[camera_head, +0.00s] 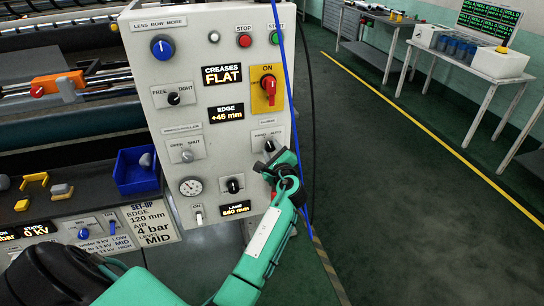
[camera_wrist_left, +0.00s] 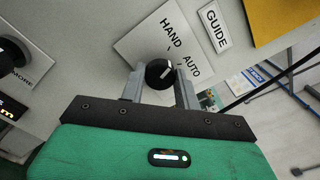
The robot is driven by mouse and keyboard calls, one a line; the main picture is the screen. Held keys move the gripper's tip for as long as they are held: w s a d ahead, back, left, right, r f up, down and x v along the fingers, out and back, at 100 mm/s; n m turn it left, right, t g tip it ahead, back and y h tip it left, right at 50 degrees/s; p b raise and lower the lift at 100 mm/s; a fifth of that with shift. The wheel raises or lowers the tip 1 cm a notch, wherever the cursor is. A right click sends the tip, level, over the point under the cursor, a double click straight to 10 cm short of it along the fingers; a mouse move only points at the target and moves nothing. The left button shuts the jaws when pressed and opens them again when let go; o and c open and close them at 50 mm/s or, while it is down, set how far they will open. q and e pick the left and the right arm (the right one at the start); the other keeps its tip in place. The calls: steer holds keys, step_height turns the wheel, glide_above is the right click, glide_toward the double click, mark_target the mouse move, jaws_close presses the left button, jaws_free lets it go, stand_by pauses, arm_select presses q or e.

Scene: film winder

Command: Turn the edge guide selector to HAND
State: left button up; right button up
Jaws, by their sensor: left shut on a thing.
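The edge guide selector is a small black knob (camera_wrist_left: 160,73) on a pale plate marked HAND (camera_wrist_left: 171,36) and AUTO (camera_wrist_left: 191,66), with a GUIDE label (camera_wrist_left: 213,27) beside it. In the head view the selector (camera_head: 269,146) is at the lower right of the grey panel. My left gripper (camera_wrist_left: 160,82) is shut on the knob, one finger on each side. In the head view the gripper (camera_head: 273,161) is just below the selector, partly covering its plate. A white mark on the knob points up and right; I cannot tell exactly which label it meets. My right gripper is not in view.
The grey panel (camera_head: 190,105) carries other knobs, a red switch on yellow (camera_head: 268,88) and lit displays. A blue cable (camera_head: 285,60) hangs along its right edge. A blue bin (camera_head: 134,171) stands at left. The floor at right is clear.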

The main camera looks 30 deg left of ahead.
arm_select(q)
steer(key=shift+f+n+b, duration=0.15)
steer(key=shift+n+b, duration=0.3)
steer(key=shift+n, duration=0.15)
steer(key=shift+n+b, duration=0.35)
steer(key=shift+n, duration=0.15)
steer(key=o, duration=1)
steer(key=shift+s+d, duration=0.35)
steer(key=shift+d, duration=0.05)
steer(key=p+v, duration=0.1)
steer(key=v, duration=1.2)
steer(key=shift+a+p, duration=0.1)
steer(key=shift+p, duration=0.25)
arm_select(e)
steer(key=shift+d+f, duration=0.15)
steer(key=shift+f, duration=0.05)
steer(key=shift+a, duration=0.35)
